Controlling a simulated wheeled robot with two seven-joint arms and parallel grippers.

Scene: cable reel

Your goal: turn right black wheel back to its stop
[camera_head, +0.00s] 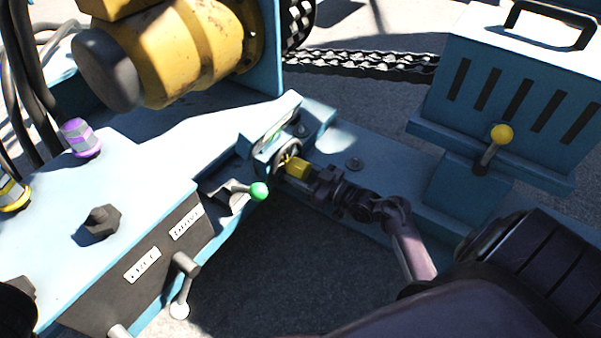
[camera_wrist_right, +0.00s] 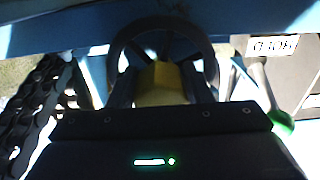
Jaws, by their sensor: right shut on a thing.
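The black wheel (camera_head: 278,163) stands upright on a light-blue bracket in the middle of the head view, partly hidden by my right gripper. In the right wrist view, the rim of the black wheel (camera_wrist_right: 207,50) and its spokes show just ahead of the gripper. My right gripper (camera_head: 297,169) reaches it from the right and is shut on a yellow part at the wheel's centre. The yellow part (camera_wrist_right: 160,84) sits between both fingers in the right wrist view. How far the wheel is turned cannot be told. My left gripper is not in view.
A green-knobbed lever (camera_head: 259,191) stands close left of the wheel. A control box (camera_head: 120,200) with labels is at left. A yellow motor (camera_head: 190,50) and a chain (camera_head: 370,62) lie behind. A slotted blue box (camera_head: 510,85) with a yellow-knobbed lever (camera_head: 501,134) is at right.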

